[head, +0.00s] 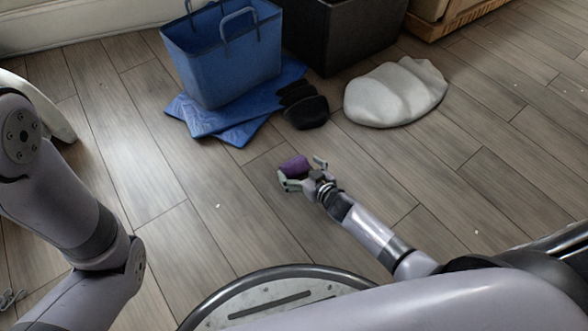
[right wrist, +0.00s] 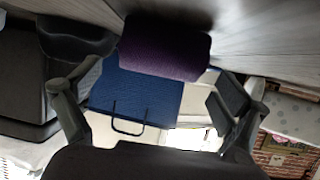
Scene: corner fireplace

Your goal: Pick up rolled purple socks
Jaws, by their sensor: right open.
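The rolled purple socks (head: 294,165) lie on the wooden floor near the middle of the head view. They also show as a dark purple roll (right wrist: 166,46) at the top middle of the right wrist view. My right gripper (head: 302,174) is open around the socks, one finger on each side of them. In the right wrist view the fingers stand apart to the left and right of the roll, with gaps visible. My left arm shows at the left of the head view, but its gripper is out of view.
Behind the socks stand a blue bag (head: 222,55) on a folded blue cloth (head: 228,121), a black item (head: 305,107), a whitish cushion-like lump (head: 396,92) and a dark bin (head: 340,32). The floor left and right of the socks is mostly clear.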

